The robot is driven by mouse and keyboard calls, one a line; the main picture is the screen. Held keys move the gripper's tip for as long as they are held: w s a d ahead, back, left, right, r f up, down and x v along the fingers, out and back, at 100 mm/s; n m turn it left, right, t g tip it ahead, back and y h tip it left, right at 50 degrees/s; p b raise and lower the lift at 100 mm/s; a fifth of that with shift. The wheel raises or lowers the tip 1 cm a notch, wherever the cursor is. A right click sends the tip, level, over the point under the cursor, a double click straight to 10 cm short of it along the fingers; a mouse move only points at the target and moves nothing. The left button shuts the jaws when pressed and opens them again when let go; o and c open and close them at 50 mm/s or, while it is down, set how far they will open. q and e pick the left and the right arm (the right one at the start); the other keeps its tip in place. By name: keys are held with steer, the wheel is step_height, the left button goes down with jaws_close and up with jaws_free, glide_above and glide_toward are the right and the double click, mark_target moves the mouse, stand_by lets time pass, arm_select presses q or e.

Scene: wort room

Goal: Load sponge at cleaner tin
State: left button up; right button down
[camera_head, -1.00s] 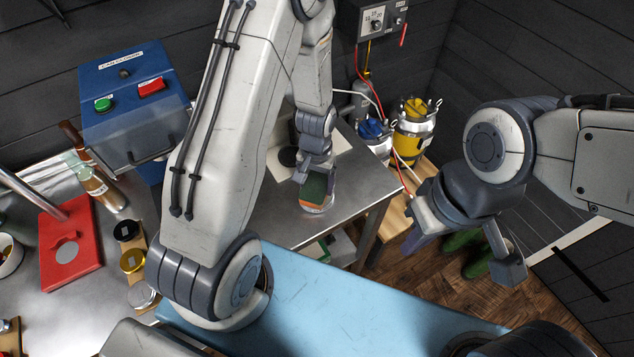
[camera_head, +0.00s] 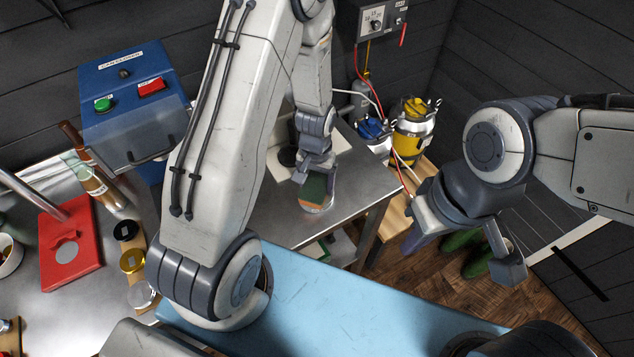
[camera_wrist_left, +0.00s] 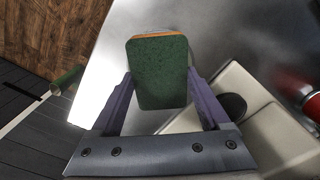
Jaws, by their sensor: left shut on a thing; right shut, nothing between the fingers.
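The sponge (camera_head: 314,186), dark green with an orange-brown layer, is in my left gripper (camera_head: 316,172) over the steel table. The left wrist view shows its green face (camera_wrist_left: 160,75) between the two purple fingers (camera_wrist_left: 158,95). A pale round rim, likely the cleaner tin (camera_head: 318,210), shows just below the sponge. The sponge covers most of it, so I cannot tell whether they touch. My right gripper (camera_head: 409,240) is shut and empty, out over the floor at the right.
The steel table (camera_head: 355,190) has clear room right of the sponge. A white tray with a dark round spot (camera_wrist_left: 262,115) lies beside it. A blue can closer (camera_head: 130,105) stands at left.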

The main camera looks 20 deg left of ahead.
mark_target(316, 185)
arm_select(q)
steer(key=shift+r+p, duration=2.95)
steer(key=shift+r, duration=0.55)
steer(key=shift+f, duration=0.1)
